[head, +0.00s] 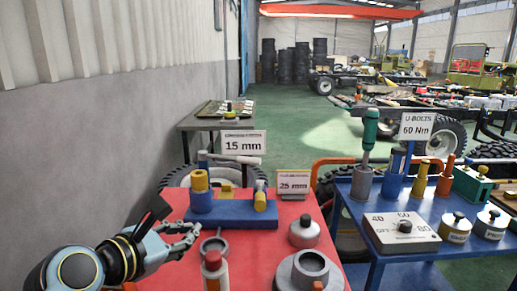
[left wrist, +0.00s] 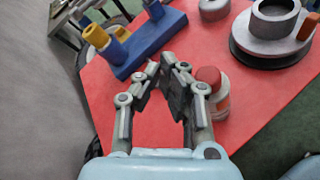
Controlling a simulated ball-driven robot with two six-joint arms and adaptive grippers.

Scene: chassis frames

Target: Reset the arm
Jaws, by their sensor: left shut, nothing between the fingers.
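My left gripper (head: 190,236) comes in from the left in the head view, over the left edge of the red table (head: 262,265). In the left wrist view the left gripper (left wrist: 165,65) has its fingertips close together, with nothing held between them. A bottle with a red cap (head: 214,270) stands to the right of it, and the bottle also shows beside the fingers in the left wrist view (left wrist: 218,100). A blue block (head: 232,215) with yellow-topped posts lies beyond the gripper. My right gripper is not in view.
A grey ring-shaped part (head: 302,273) and a grey-lidded pot (head: 304,232) stand on the red table. A blue table (head: 380,249) on the right holds a dial box (head: 401,232), a green-handled tool (head: 369,135) and several small pots. A grey wall is at the left.

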